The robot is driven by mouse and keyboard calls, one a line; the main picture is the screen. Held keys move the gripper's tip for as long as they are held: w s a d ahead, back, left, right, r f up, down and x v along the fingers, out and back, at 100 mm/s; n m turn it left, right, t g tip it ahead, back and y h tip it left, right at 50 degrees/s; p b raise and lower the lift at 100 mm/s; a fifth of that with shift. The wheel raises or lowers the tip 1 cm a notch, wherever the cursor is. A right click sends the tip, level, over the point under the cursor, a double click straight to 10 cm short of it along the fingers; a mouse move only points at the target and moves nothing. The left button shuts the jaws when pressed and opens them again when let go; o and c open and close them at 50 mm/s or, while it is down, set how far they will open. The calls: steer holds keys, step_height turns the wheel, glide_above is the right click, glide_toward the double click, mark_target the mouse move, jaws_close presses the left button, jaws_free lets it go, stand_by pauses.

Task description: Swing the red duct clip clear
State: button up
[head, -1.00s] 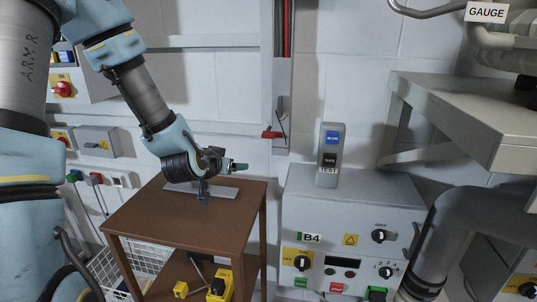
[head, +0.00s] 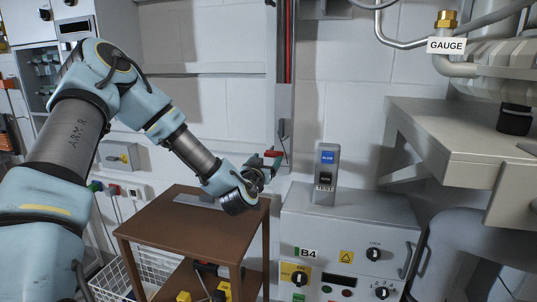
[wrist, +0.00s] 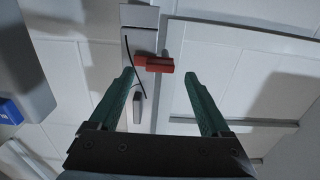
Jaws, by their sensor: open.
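The red duct clip (wrist: 155,63) sits across the narrow grey vertical duct (wrist: 143,40) on the wall. It also shows in the head view (head: 273,153), just beyond my gripper's end. My gripper (wrist: 159,78) is open and empty. Its two green fingers point at the clip, one to each side of it in the wrist view. The clip appears near the level of the fingertips, but I cannot tell how far ahead it is. In the head view, my gripper (head: 266,166) partly overlaps the clip's lower edge.
A brown table (head: 190,228) with a flat grey plate stands below my arm. A grey control box (head: 350,235) marked B4, with a blue-and-black switch unit (head: 325,175) on top, is to the right. A grey shelf (head: 460,130) juts out at the far right.

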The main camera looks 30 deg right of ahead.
mark_target(274, 154)
steer(key=shift+x, duration=1.35)
steer(key=shift+c, duration=0.3)
jaws_close()
